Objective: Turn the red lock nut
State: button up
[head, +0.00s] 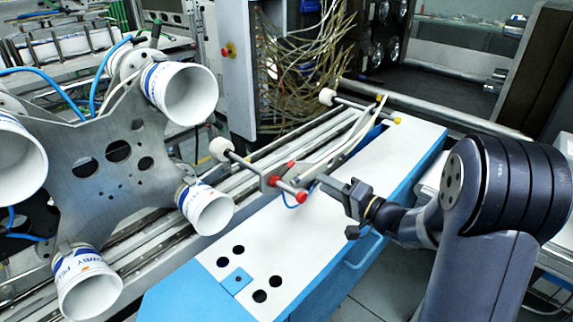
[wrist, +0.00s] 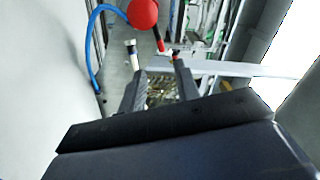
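In the head view, small red parts sit at the near end of a rod assembly: a red end knob (head: 300,197), a red collar (head: 273,181) and another red piece (head: 290,165). I cannot tell for sure which one is the red lock nut. My gripper (head: 322,184) is just to the right of these parts, seemingly apart from them. In the wrist view a round red knob (wrist: 143,13) shows at the top edge, beyond my gripper (wrist: 160,68). The two fingers are spread with a gap between them, and nothing is visibly held.
A white-topped blue bench (head: 290,240) with round holes lies under my gripper. A white roller (head: 222,147) ends the rod. A blue hose (wrist: 93,50) curves at left in the wrist view.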

aim_at(282, 174)
jog(key=p+x, duration=0.2)
jog(key=x, duration=0.8)
jog(key=shift+a, duration=0.2)
grip_shut()
